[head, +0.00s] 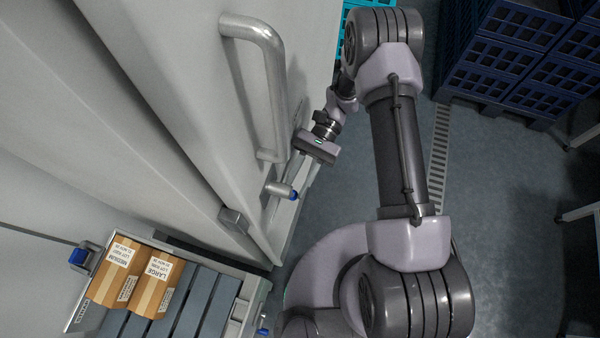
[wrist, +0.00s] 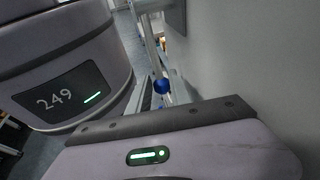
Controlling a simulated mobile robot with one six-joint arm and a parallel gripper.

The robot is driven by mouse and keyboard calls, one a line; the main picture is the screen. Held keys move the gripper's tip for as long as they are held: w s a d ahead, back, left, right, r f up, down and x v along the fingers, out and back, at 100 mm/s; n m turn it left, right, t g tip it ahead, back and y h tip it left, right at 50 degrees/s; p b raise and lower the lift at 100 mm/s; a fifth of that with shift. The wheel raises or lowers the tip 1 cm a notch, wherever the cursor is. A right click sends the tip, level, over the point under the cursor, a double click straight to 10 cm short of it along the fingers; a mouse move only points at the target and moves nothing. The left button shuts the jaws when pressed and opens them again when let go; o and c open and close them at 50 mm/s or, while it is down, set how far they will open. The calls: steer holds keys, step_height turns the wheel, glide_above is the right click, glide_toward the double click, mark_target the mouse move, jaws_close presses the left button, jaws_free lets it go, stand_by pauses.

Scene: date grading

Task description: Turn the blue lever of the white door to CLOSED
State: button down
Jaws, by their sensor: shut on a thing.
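The white door (head: 185,95) stands at the left of the head view, with a long grey pull handle (head: 262,85) on it. Below the handle, the lever (head: 281,189) shows as a short metal cylinder with a blue end (head: 294,195). In the wrist view, a round blue end (wrist: 161,86) shows just past the gripper's dark edge. My gripper (head: 311,153) is close against the door, beside the lower end of the pull handle and above the blue end. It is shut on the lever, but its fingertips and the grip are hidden. No CLOSED mark can be read.
A roller conveyor (head: 200,300) at lower left carries two cartons (head: 113,272) (head: 157,282) labelled MEDIUM and LARGE. Dark blue crates (head: 500,60) stand at upper right.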

mark_target(294, 196)
steer(key=shift+s+a+f+m+g+y+b, duration=0.15)
steer(key=shift+s+f+g+y+b, duration=0.2)
steer(key=shift+s+g, duration=0.2)
steer(key=shift+s+a+f+m+g+y+b, duration=0.15)
steer(key=shift+s+f+g+b, duration=0.1)
steer(key=shift+s+g+b, duration=0.25)
steer(key=shift+s+a+g, duration=0.15)
steer(key=shift+s+g, duration=0.15)
steer(key=shift+g, duration=0.05)
steer(key=shift+y, duration=0.3)
steer(key=c, duration=1.5)
jaws_free()
steer(key=v, duration=0.7)
steer(key=shift+w, duration=0.2)
